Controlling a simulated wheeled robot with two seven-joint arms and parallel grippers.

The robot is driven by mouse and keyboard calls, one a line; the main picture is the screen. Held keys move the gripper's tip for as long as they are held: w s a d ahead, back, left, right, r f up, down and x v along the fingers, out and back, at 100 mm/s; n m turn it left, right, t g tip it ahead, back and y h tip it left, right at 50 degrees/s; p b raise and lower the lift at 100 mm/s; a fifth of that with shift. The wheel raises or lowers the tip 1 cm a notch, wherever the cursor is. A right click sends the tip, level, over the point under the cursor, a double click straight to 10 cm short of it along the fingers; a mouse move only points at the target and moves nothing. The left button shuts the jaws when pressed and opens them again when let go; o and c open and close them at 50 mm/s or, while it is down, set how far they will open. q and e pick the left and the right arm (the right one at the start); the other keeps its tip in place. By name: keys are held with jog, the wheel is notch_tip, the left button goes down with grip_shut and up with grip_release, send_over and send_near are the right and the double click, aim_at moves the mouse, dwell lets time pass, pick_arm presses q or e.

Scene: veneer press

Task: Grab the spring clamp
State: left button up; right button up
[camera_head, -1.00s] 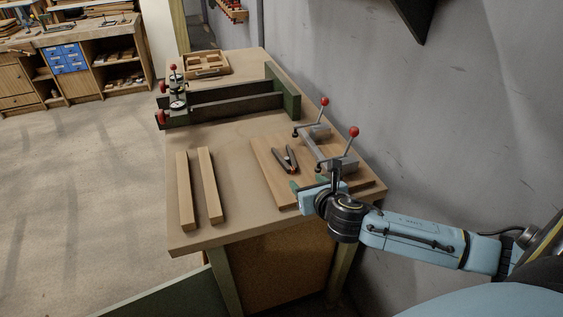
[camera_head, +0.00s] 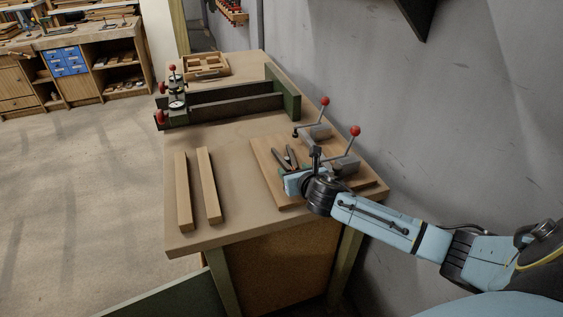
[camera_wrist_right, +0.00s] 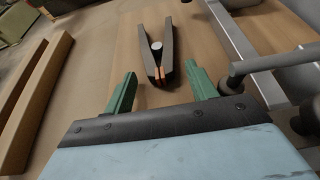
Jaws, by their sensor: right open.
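The spring clamp (camera_head: 289,156) lies on the wooden board at the right of the bench, with dark handles and orange tips. In the right wrist view the clamp (camera_wrist_right: 149,52) lies just ahead of my right gripper (camera_wrist_right: 160,92), its orange tips pointing toward the gap between the green fingers. The fingers are apart, with nothing between them. In the head view my right gripper (camera_head: 296,172) is low over the board, next to the clamp, and hides part of it. My left gripper is not in view.
The wooden board (camera_head: 264,160) carries grey hold-downs (camera_head: 318,131) with red-knobbed levers on its right side, close to my gripper. Two wooden strips (camera_head: 208,186) lie to the left on the bench (camera_head: 232,140). A green press frame (camera_head: 285,95) stands farther back. The wall bounds the right.

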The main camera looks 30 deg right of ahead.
jog(key=shift+c, duration=0.3)
jog(key=c, duration=1)
